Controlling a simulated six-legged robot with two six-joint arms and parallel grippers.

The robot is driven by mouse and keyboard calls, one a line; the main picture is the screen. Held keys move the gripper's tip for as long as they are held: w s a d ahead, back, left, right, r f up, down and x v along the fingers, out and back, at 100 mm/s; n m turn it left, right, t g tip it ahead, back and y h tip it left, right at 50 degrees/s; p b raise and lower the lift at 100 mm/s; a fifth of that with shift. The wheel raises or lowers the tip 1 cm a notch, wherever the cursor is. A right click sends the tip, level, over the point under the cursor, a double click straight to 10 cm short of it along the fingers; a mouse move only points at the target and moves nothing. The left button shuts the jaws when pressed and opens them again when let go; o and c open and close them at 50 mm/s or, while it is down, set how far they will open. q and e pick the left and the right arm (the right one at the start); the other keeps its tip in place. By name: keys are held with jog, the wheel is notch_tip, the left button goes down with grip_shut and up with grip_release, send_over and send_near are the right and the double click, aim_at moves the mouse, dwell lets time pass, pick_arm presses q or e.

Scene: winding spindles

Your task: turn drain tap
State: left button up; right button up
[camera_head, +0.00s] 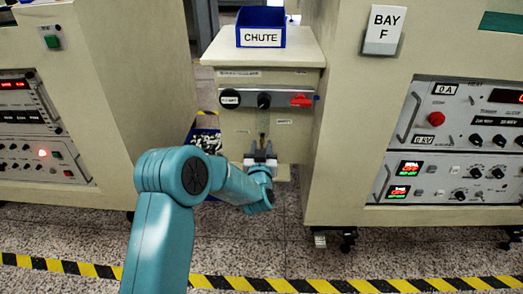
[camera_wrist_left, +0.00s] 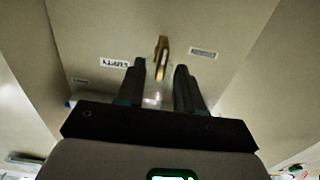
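The drain tap shows in the left wrist view as a narrow brass-coloured lever (camera_wrist_left: 162,57), close to upright in the picture, on the beige front of the cabinet. In the head view the tap (camera_head: 263,139) is small and sits low on the cabinet below the knob strip. My left gripper (camera_head: 262,156) is just below it, facing the cabinet. In the left wrist view its two dark fingers (camera_wrist_left: 160,66) are apart, with the lever in line with the gap. I cannot tell whether the lever is between the fingertips or just beyond them. My right gripper is not in view.
A label reading EMPTY (camera_wrist_left: 114,63) is left of the tap, another label (camera_wrist_left: 203,53) right. Above are a knob strip (camera_head: 283,100) and a blue CHUTE bin (camera_head: 261,24). A filled blue crate (camera_head: 206,137) stands at left. Large consoles (camera_head: 337,150) flank the cabinet.

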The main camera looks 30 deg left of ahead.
pick_arm(q)
grip_shut()
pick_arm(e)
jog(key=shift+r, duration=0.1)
pick_arm(q)
jog(key=shift+w+d+f+m+p, duration=0.15)
jog(key=shift+m+p, duration=0.7)
jog(key=shift+m, duration=2.1)
jog(key=shift+w+d+f+m+p, duration=0.2)
jog(key=shift+m+p, duration=0.7)
jog(key=shift+m, duration=2.1)
jog(key=shift+d+f+m+p, duration=0.25)
jog(key=shift+m+p, duration=0.6)
jog(key=shift+m, duration=2.1)
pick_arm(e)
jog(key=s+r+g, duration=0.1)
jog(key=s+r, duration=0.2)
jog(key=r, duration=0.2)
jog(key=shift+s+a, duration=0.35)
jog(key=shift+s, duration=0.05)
